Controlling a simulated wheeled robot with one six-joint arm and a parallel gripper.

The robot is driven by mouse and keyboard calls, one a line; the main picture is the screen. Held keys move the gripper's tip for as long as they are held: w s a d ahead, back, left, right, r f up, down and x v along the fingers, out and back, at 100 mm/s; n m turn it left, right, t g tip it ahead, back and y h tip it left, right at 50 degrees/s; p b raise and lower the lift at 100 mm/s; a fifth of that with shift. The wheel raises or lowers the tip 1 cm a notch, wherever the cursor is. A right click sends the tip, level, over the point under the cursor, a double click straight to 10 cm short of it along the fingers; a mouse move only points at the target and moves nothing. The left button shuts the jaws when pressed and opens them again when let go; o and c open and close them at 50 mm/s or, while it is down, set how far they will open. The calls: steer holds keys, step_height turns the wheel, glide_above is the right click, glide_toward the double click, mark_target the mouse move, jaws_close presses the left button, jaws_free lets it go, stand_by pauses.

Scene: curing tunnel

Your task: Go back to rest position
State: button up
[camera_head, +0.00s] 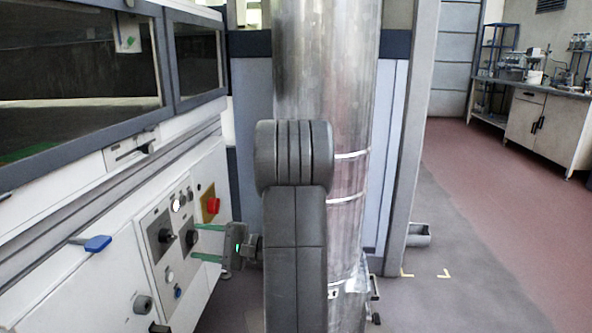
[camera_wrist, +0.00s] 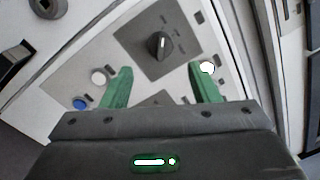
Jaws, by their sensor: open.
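My gripper (camera_head: 208,243) is at the control panel on the left machine, with its green fingers pointing at the panel. In the wrist view my gripper (camera_wrist: 160,80) is open, with a wide empty gap between its two green fingers. A black rotary knob (camera_wrist: 158,43) on a grey plate shows beyond that gap. In the head view a black knob (camera_head: 191,238) is close to the fingertips; I cannot tell whether they touch the panel. My arm rises in the middle of the head view and hides part of the scene behind it.
The white machine front (camera_head: 95,285) runs along the left, with a red button (camera_head: 213,205) and a blue handle (camera_head: 97,243). A large metal pipe (camera_head: 345,90) stands close behind my arm. Open floor (camera_head: 500,200) lies to the right, before a lab bench (camera_head: 540,130).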

mark_target(175, 237)
steer(key=a, duration=0.2)
steer(key=a+b, duration=0.1)
steer(key=a, duration=0.4)
steer(key=shift+w+a+r+b, duration=0.25)
steer(key=shift+b, duration=0.1)
